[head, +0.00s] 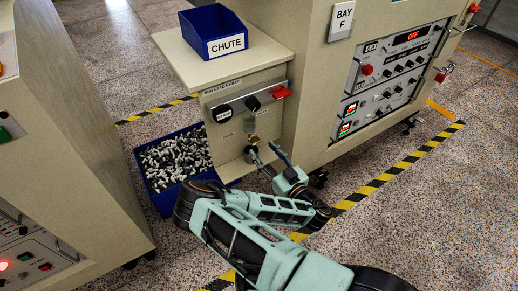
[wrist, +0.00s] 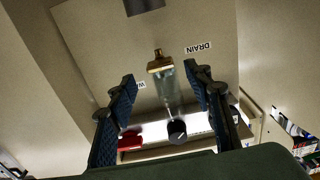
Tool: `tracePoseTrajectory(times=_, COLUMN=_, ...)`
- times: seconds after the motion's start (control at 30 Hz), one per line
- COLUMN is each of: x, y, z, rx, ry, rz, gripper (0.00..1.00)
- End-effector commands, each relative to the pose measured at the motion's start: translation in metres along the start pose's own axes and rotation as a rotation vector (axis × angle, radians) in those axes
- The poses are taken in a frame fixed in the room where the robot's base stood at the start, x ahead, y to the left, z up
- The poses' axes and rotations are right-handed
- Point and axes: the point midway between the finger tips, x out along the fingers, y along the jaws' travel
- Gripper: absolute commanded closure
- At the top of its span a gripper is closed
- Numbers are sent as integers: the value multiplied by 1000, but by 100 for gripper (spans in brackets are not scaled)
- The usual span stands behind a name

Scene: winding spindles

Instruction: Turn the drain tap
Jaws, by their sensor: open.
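The drain tap is a small brass fitting (wrist: 159,62) on the beige cabinet front, beside an upside-down DRAIN label (wrist: 198,47) in the wrist view. A clear tube (wrist: 170,92) runs from it towards a black knob (wrist: 177,131). In the head view the brass tap (head: 253,140) is small, just beyond my fingertips. My gripper (head: 263,148) is open in front of the cabinet. In the wrist view my gripper (wrist: 160,80) has a dark finger on each side, with the tap between and a little beyond the tips. I see no contact with the tap.
A blue CHUTE bin (head: 215,33) stands on top. A blue crate (head: 158,199) of small parts is on the floor at left. The Bay F cabinet (head: 330,75) stands close on the right.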

Motion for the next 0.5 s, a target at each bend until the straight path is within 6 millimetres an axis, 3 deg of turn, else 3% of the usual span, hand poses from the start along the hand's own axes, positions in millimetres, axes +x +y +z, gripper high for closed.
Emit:
tracePoseTrajectory(times=0.2, x=29, y=-1, z=2, rx=0, ry=-1, rz=-2, gripper=54)
tracePoseTrajectory(times=0.5, x=37, y=-1, z=0, rx=1, ry=-2, rz=0, gripper=54)
